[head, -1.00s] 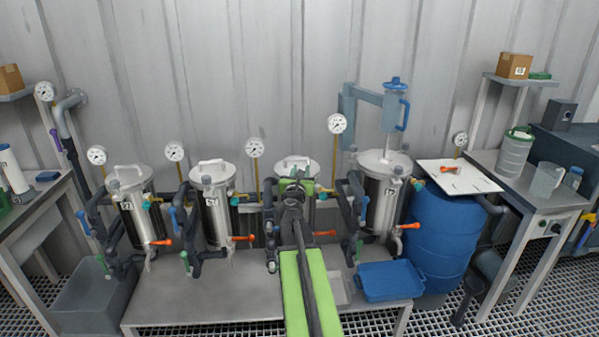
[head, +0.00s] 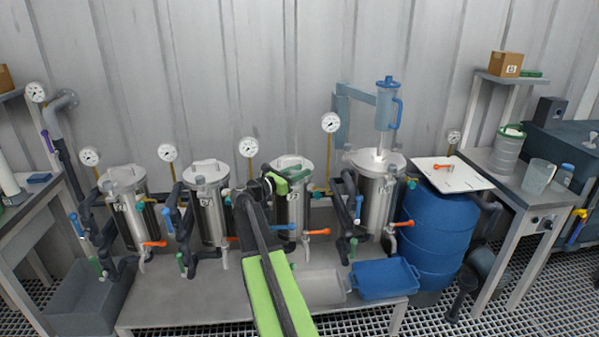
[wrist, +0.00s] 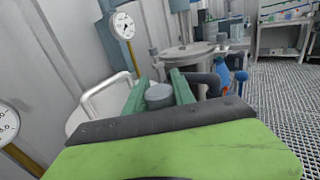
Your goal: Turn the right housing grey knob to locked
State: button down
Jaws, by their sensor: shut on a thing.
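My gripper (head: 288,173) is at the lid of the third steel housing from the left (head: 293,205). In the wrist view, its two green fingers (wrist: 160,84) stand on either side of a round grey knob (wrist: 159,97) and are shut on it. The knob sits at the edge of that housing's pale lid (wrist: 82,118), beside the lid's white bar handle (wrist: 104,88). In the head view my gripper hides the knob, and its lock marking cannot be read. The rightmost housing (head: 377,205) stands to the right, apart from my gripper.
Two more housings (head: 129,205) (head: 209,205) stand to the left on the steel bench (head: 190,300). Dark pipes and a gauge (head: 331,123) stand close by.

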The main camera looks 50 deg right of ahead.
jog(key=shift+s+d+g, duration=0.1)
jog(key=shift+s+g, duration=0.05)
jog(key=shift+g, duration=0.15)
jog(key=c, duration=1.1)
grip_release()
jog(key=shift+o, duration=0.2)
jog(key=w+a, duration=0.2)
jog(key=a, duration=1.5)
jog(key=shift+a, duration=0.15)
jog(key=shift+w, duration=0.1)
